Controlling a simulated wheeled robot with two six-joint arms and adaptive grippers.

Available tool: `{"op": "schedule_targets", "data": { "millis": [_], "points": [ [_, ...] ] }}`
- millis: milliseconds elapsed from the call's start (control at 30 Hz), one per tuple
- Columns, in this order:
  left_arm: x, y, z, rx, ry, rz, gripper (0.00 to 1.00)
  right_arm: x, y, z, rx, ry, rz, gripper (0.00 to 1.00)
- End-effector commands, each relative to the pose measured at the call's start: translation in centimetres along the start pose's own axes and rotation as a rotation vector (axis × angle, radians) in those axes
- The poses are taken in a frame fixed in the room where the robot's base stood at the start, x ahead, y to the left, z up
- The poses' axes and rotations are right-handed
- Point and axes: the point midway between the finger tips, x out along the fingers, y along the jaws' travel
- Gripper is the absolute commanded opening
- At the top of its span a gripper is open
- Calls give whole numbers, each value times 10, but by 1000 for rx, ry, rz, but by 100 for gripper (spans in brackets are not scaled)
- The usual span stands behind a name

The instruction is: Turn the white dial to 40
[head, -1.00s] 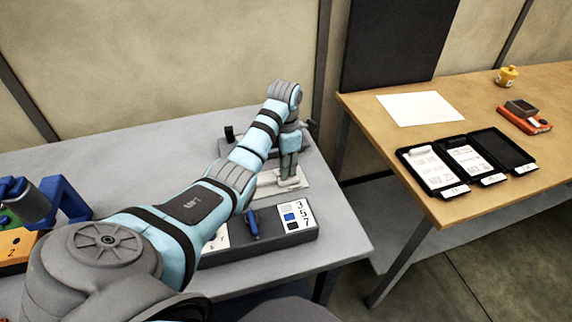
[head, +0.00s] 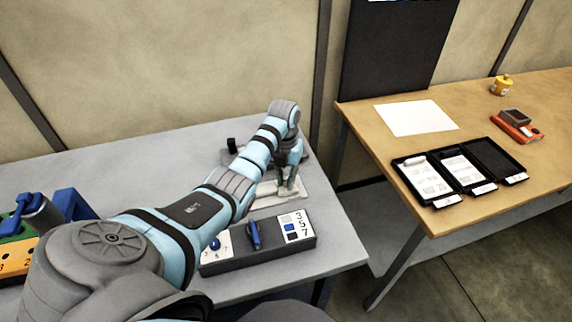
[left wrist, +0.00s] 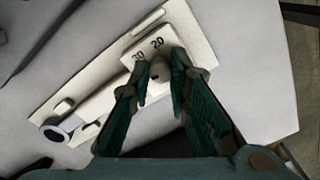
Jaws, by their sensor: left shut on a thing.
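The white dial (left wrist: 159,70) shows in the left wrist view as a small pale knob on a white plate (left wrist: 188,22). Printed numbers stand beside it: one reads 20, the other is partly covered and hard to read. My left gripper (left wrist: 160,82) has its dark green fingers on both sides of the knob and is shut on it. In the head view my left gripper (head: 288,188) points down at the pale plate (head: 268,199) on the grey table; the knob cannot be made out there. My right gripper is not in view.
In front of the plate is a grey box (head: 285,250) with a blue lever (head: 253,236) and a printed 3-5-7 panel. A blue-framed fixture (head: 70,203) stands at the left. A wooden table (head: 395,148) with black trays (head: 462,170) is at the right, across a gap.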

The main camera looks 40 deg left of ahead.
Motion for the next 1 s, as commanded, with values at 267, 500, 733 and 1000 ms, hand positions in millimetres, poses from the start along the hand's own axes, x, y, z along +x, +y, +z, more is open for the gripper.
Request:
{"op": "schedule_targets", "data": {
  "millis": [267, 500, 733, 1000],
  "points": [
    [0, 0, 0, -118, -2, 1, 0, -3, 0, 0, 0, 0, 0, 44],
    [0, 0, 0, -150, -3, 1, 0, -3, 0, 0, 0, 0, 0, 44],
    [0, 0, 0, -151, -3, 1, 0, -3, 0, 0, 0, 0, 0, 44],
    [0, 0, 0, -150, -3, 1, 38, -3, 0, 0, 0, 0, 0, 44]
  ]
}}
